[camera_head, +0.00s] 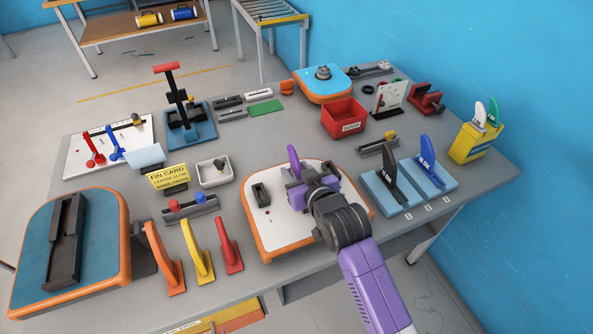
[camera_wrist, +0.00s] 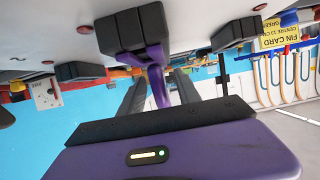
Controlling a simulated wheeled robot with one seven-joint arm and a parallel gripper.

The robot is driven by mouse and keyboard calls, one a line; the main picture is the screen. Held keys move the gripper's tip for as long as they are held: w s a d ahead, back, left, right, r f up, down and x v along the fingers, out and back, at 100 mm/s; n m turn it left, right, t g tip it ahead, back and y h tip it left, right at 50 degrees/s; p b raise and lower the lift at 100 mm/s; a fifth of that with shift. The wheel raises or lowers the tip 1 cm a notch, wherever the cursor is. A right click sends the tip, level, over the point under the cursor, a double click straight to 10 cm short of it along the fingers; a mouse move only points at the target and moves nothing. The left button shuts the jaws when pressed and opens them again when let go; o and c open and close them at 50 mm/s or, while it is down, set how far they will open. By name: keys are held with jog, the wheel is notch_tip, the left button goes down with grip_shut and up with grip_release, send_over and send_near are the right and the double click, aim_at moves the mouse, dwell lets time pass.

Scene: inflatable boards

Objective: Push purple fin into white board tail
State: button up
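The white board tail (camera_head: 279,234) with an orange rim lies on the table. The purple fin (camera_head: 294,162) stands at a black fin box on its far side, partly hidden by my gripper. In the wrist view, which is upside down, the purple fin (camera_wrist: 158,88) meets the black box (camera_wrist: 132,30) on the white surface; how deep it sits cannot be told. My gripper (camera_wrist: 162,78) is low over the board, with one dark finger on each side of the fin. Gaps show between fingers and fin, so it looks open.
Another black box (camera_head: 261,195) sits on the board's left. Red, yellow and orange fins (camera_head: 229,246) stand to its left, and black and blue fins on light-blue blocks (camera_head: 385,195) to its right. A red scrap bin (camera_head: 343,118) is behind. The yellow fin card (camera_head: 170,177) stands left.

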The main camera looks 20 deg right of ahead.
jog(key=shift+s, duration=0.1)
jog(key=b+v, duration=0.1)
jog(key=v, duration=0.6)
jog(key=shift+s+r, duration=0.2)
jog(key=shift+s, duration=0.1)
dwell(0.3)
jog(key=shift+w+r, duration=0.2)
jog(key=shift+r, duration=0.2)
jog(key=s+r+t, duration=0.1)
jog(key=s+r, duration=0.1)
jog(key=s, duration=3.5)
